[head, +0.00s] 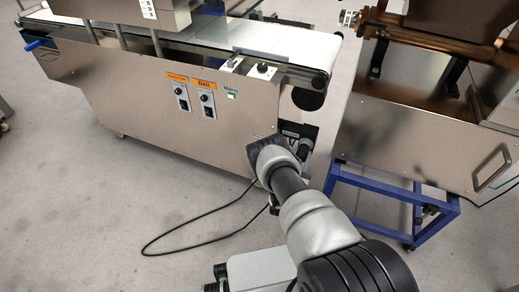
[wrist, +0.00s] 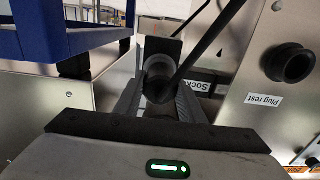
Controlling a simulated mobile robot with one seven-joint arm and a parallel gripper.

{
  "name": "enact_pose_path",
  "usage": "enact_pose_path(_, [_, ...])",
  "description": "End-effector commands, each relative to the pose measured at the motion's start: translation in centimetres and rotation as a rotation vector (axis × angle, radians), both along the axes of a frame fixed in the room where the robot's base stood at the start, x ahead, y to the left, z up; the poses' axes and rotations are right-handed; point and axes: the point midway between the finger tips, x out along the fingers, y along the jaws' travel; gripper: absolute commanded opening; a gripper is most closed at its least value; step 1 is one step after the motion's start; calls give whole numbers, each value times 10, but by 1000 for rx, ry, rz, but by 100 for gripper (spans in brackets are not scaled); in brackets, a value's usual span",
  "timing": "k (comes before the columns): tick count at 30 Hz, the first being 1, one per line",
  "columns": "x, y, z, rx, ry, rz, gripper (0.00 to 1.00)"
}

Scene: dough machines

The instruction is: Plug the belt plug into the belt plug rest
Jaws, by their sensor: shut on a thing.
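In the wrist view my gripper (wrist: 158,92) is shut on the belt plug (wrist: 158,78), a dark round body with a lighter grey collar. A black cable (wrist: 200,48) runs up and right beside it. A dark plate (wrist: 162,46) shows behind the plug; I cannot tell whether the plug touches it. The belt plug rest (wrist: 288,63) is a black round fitting on the metal panel, right of my gripper and apart from it, with a "Plug rest" label (wrist: 264,97). In the head view my arm hides most of the gripper and plug.
The belt machine (head: 170,95) stands at left with a "Socket" label (wrist: 208,87) on its end. A blue-framed stand (head: 385,195) with a metal machine is close on the right. A cable loop (head: 200,236) lies on the open grey floor.

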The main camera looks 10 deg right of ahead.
Motion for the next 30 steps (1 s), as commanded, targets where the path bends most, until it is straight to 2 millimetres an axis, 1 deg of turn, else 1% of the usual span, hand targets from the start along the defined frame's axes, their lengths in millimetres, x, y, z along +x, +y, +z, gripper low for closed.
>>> enact_pose_path(1, [0,0,1,-1,-1,0,19])
enact_pose_path(3, [0,0,1,-1,-1,0,7])
enact_pose_path(4, [0,0,1,-1,-1,0,5])
enact_pose_path(30, [-6,5,1,0,-1,0,5])
